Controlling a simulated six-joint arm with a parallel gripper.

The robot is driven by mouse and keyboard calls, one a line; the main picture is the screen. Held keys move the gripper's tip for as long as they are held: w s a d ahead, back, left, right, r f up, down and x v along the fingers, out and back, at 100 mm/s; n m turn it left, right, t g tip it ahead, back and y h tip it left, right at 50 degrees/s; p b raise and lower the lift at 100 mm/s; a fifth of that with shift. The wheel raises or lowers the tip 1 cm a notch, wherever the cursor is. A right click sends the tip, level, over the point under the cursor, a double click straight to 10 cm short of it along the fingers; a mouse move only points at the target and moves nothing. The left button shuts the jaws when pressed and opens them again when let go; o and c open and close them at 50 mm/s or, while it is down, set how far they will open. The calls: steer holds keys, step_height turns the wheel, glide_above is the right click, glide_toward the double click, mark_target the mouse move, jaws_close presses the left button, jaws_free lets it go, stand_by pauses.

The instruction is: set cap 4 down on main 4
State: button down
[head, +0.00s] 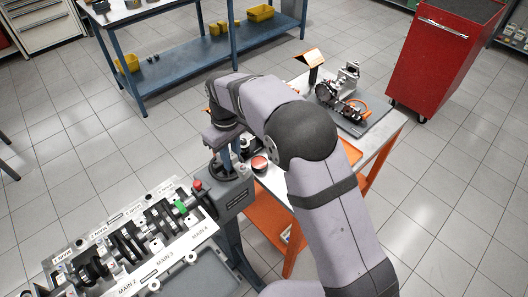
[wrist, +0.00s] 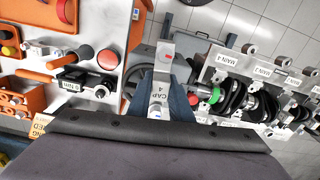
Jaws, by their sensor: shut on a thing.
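Cap 4 (wrist: 158,90), a pale metal piece with a "CAP 4" label, is in the wrist view between the two blue-grey fingers of my gripper (wrist: 160,100). My gripper is shut on it. In the head view my gripper (head: 228,163) is above the grey box beside the engine block's right end; the cap is hard to make out there. Main 4 (wrist: 225,60), marked by its label, is right of the held cap in the wrist view, near a green ring on the crankshaft (wrist: 235,98). The main 4 label (head: 200,232) also shows in the head view. The cap is apart from main 4.
The engine block (head: 120,245) fills the lower left. A grey box (head: 232,197) with a red button stands at its right end. A white-topped orange table (head: 378,152) with tools and parts is at the right. A red cabinet (head: 440,55) stands beyond.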

steer(key=s+a+p, duration=0.1)
steer(key=s+a, duration=0.2)
steer(key=a, duration=0.4)
steer(key=m, duration=0.1)
glide_above(179, 204)
step_height(179, 204, down, 3)
steer(key=shift+p, duration=0.35)
steer(key=shift+f+b, duration=2.15)
steer(key=shift+f, duration=0.75)
steer(key=shift+f+b, duration=0.8)
steer(key=shift+f, duration=0.8)
steer(key=shift+r, duration=0.3)
steer(key=shift+f, duration=0.3)
steer(key=shift+r+p, duration=0.25)
steer(key=shift+p, duration=0.05)
